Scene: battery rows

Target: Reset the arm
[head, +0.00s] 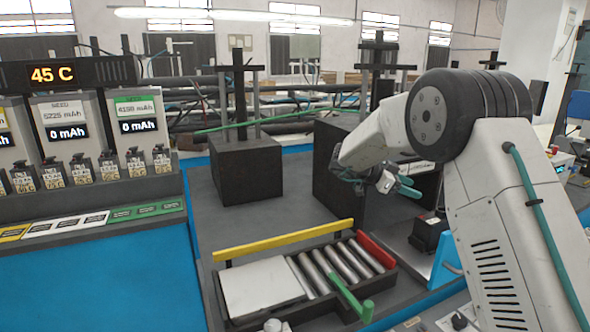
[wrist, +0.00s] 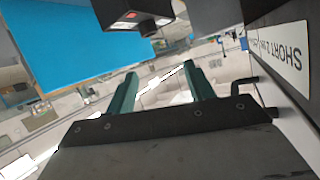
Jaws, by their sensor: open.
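My arm reaches in from the right in the head view, folded at a dark joint. My gripper (head: 400,186) hangs above the bench beside a black block, partly hidden by my own wrist. In the wrist view my gripper (wrist: 163,85) shows two green fingers spread apart, with nothing between them. A black box-shaped device with a small red display (wrist: 138,22) is beyond the fingertips. A dark panel with a white label reading "SHORT" (wrist: 283,58) is close on the right.
A roller tray (head: 335,268) with a yellow bar (head: 283,240), red bar (head: 376,251) and green handle (head: 350,297) lies below the gripper. Black blocks (head: 246,172) stand behind. A battery rack (head: 90,130) showing 45 C is at left. The blue surface (head: 100,285) is clear.

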